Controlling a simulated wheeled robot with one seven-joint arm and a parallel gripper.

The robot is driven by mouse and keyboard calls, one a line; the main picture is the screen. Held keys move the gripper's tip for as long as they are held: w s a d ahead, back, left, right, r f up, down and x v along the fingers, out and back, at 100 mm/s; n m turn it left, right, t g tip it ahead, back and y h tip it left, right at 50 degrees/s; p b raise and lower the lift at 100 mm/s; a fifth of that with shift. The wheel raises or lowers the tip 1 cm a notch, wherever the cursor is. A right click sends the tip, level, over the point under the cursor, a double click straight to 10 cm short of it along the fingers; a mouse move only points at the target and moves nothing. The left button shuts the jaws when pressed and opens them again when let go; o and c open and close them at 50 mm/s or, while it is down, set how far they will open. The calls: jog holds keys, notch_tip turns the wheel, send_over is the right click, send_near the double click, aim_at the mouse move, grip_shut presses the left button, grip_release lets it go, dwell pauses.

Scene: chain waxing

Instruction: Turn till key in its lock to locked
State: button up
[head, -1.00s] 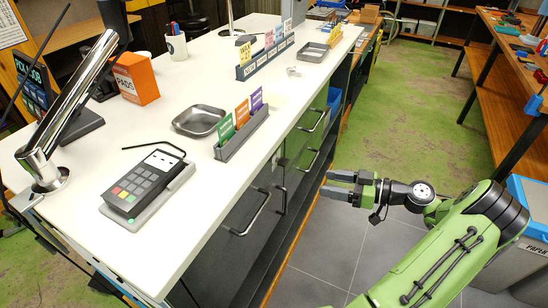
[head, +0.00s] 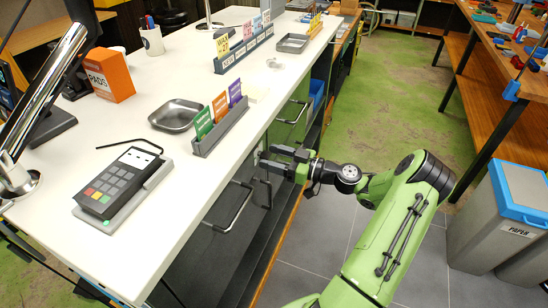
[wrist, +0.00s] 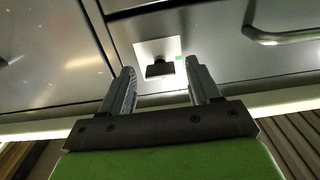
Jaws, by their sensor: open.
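The till lock is a pale square plate (wrist: 148,48) on a grey metal drawer front in the wrist view. A dark key (wrist: 159,69) sticks out of it, its flat head lying roughly level across the picture. A small green mark (wrist: 180,67) is on the plate to the key's right. My gripper (head: 265,156) is open beside the counter's drawer fronts. In the wrist view, the gripper (wrist: 160,68) has one finger either side of the key, apparently clear of it. The key cannot be made out in the head view.
Bar handles stick out from the drawers, one (head: 232,207) near my gripper and another (wrist: 290,36) at upper right in the wrist view. The white counter top (head: 205,170) overhangs nearby, with a card reader (head: 118,185) on it. A blue-lidded bin (head: 505,215) stands at right.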

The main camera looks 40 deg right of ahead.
jog(key=shift+c, duration=0.2)
jog(key=c, duration=1)
jog(key=shift+m+p, duration=3.15)
jog(key=shift+m, duration=5.75)
